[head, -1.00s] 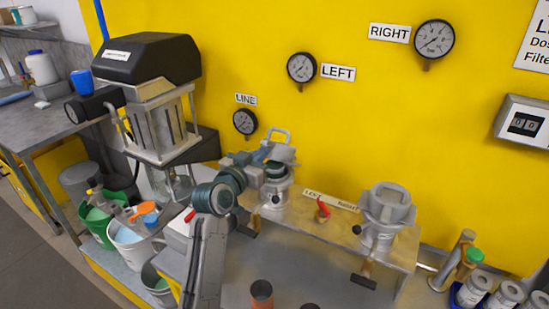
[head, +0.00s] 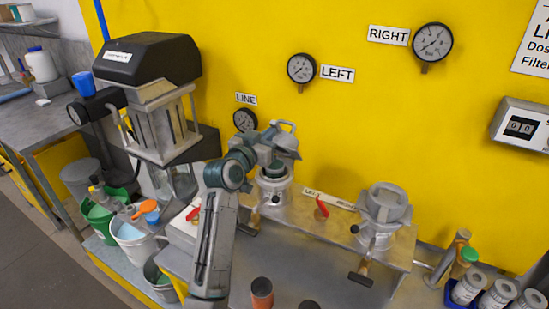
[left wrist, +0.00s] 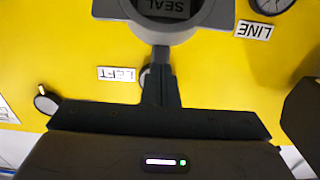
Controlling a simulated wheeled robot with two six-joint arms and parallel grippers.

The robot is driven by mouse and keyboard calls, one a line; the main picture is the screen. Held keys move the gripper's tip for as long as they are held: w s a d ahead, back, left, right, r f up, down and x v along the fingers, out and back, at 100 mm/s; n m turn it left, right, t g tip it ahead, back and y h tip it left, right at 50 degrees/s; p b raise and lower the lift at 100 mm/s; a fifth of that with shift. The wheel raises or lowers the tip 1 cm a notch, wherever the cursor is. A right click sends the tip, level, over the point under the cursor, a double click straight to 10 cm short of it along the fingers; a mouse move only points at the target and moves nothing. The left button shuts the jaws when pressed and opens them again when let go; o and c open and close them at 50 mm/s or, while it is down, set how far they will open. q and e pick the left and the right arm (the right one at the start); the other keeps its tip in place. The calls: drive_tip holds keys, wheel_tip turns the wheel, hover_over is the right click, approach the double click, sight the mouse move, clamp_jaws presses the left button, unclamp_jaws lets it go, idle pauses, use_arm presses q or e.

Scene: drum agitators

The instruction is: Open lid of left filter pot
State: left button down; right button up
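The left filter pot (head: 273,190) is a grey metal pot on the left of the bench shelf, with a dark green part showing at its top. Its grey lid (head: 288,143) with a loop handle is raised and tilted above the pot. My left gripper (head: 270,139) is at the lid, and its fingertips are partly hidden in the head view. In the left wrist view the narrow dark fingers (left wrist: 160,85) are together at the grey lid (left wrist: 165,30), which bears the word SEAL upside down. My right gripper is not in view.
The right filter pot (head: 385,210) stands on the shelf to the right, its top closed. A red valve handle (head: 321,207) lies between the pots. Buckets (head: 130,240) and an agitator (head: 155,100) stand at left. The yellow wall (head: 400,110) with gauges is close behind.

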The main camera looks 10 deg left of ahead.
sight(272, 123)
use_arm(q)
drive_tip(key=shift+w+d+r, duration=0.1)
drive_tip(key=shift+w+r, duration=0.15)
drive_tip(key=shift+r, duration=0.1)
drive_tip(key=shift+w+d+r, duration=0.2)
drive_tip(key=shift+w+r, duration=0.05)
drive_tip(key=shift+w, duration=0.3)
drive_tip(key=shift+w+d+r, duration=0.2)
drive_tip(key=shift+w+r, duration=0.05)
drive_tip(key=shift+w, duration=0.25)
drive_tip(key=shift+w+d+r, duration=0.2)
drive_tip(key=shift+w+r, duration=0.05)
drive_tip(key=shift+w, duration=0.4)
